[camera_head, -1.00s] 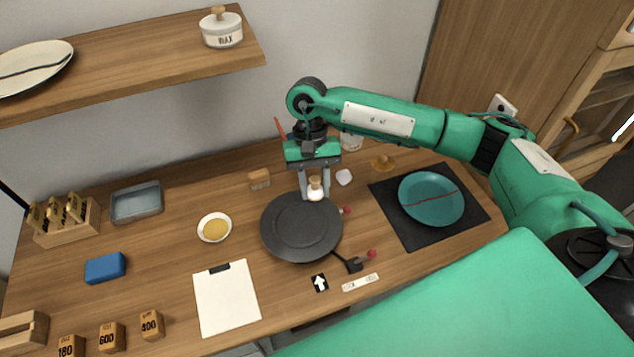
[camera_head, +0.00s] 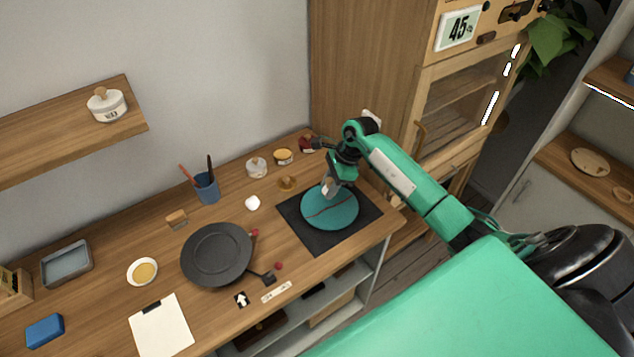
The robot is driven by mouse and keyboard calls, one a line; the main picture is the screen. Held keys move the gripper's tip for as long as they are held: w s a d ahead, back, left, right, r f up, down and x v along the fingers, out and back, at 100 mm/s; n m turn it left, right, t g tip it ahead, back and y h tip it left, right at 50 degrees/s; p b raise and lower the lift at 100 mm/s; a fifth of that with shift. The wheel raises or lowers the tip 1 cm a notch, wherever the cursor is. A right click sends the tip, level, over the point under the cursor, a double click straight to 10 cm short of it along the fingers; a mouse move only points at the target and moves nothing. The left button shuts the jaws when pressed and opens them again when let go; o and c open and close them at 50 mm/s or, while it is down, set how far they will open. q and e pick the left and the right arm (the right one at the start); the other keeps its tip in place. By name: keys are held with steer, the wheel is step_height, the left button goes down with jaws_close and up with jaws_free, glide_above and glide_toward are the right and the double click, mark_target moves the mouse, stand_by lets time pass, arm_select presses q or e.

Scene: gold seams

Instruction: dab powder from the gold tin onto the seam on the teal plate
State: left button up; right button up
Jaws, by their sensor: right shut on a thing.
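The teal plate (camera_head: 338,217) lies on a black mat (camera_head: 293,222), with a thin red seam running across it. My right gripper (camera_head: 329,190) is over the plate's back left part, fingers pointing down. It is shut on a small pale dabber (camera_head: 327,187), mostly hidden by the fingers. I cannot tell whether the dabber touches the plate or carries powder. A small tin with a gold-yellow top (camera_head: 283,156) stands at the back of the table, left of my right gripper; it seems to be the gold tin. My left gripper is out of view.
A dark round turntable (camera_head: 215,252) stands left of the mat. A white jar (camera_head: 257,168), a red tin (camera_head: 307,144) and a brown-gold piece (camera_head: 287,184) stand near the back edge. A bowl of yellow stuff (camera_head: 143,271) is farther left. A cabinet (camera_head: 460,100) rises at the right.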

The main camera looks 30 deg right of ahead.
mark_target(315, 212)
steer(key=shift+d+f, duration=0.15)
steer(key=shift+f, duration=0.3)
steer(key=shift+f+b, duration=0.95)
steer(key=shift+f, duration=0.95)
steer(key=shift+a+f+b, duration=0.2)
steer(key=shift+a+b, duration=0.15)
steer(key=shift+a, duration=0.15)
steer(key=shift+w+a+f+b, duration=0.15)
steer(key=shift+a+b, duration=0.05)
steer(key=shift+a, duration=0.4)
steer(key=shift+w+a+f+b, duration=0.1)
steer(key=shift+a+b, duration=0.1)
steer(key=shift+a, duration=0.4)
steer(key=shift+f+b, duration=0.85)
steer(key=shift+b, duration=0.15)
steer(key=shift+r, duration=0.1)
steer(key=shift+s, duration=0.15)
